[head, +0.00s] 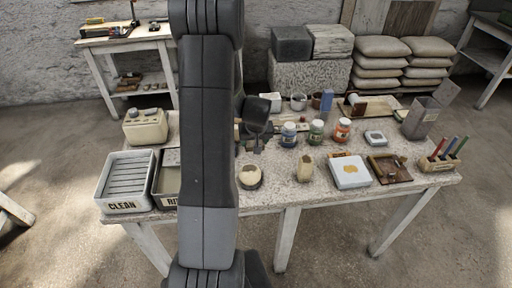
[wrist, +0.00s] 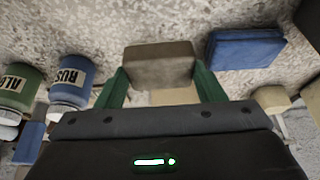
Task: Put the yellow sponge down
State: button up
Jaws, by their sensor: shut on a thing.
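The sponge (wrist: 158,62) is between the two green fingers of my gripper (wrist: 158,82) in the wrist view. Its face there looks dull grey-brown, with a paler tan strip (wrist: 165,97) below. The fingers press on its left and right sides. Speckled tabletop shows beyond it; I cannot tell whether the sponge touches it. In the head view my gripper (head: 250,138) is partly hidden behind my arm, over the left-middle of the table (head: 280,196), and the sponge cannot be made out.
A blue block (wrist: 243,48) lies just right of the sponge in the wrist view. A blue-labelled jar (wrist: 70,80) and a green jar (wrist: 20,84) stand left. In the head view, a CLEAN bin (head: 123,205) stands at the table's left, and a white box (head: 350,172) sits front right.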

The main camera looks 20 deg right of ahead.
jog(key=shift+f, duration=2)
jog(key=shift+f, duration=0.1)
jog(key=shift+f, duration=0.15)
jog(key=o, duration=0.9)
jog(key=shift+r, duration=0.55)
jog(key=v, duration=1.1)
jog(key=shift+s+r+b, duration=0.2)
jog(key=shift+s+b, duration=0.05)
jog(key=shift+b, duration=0.1)
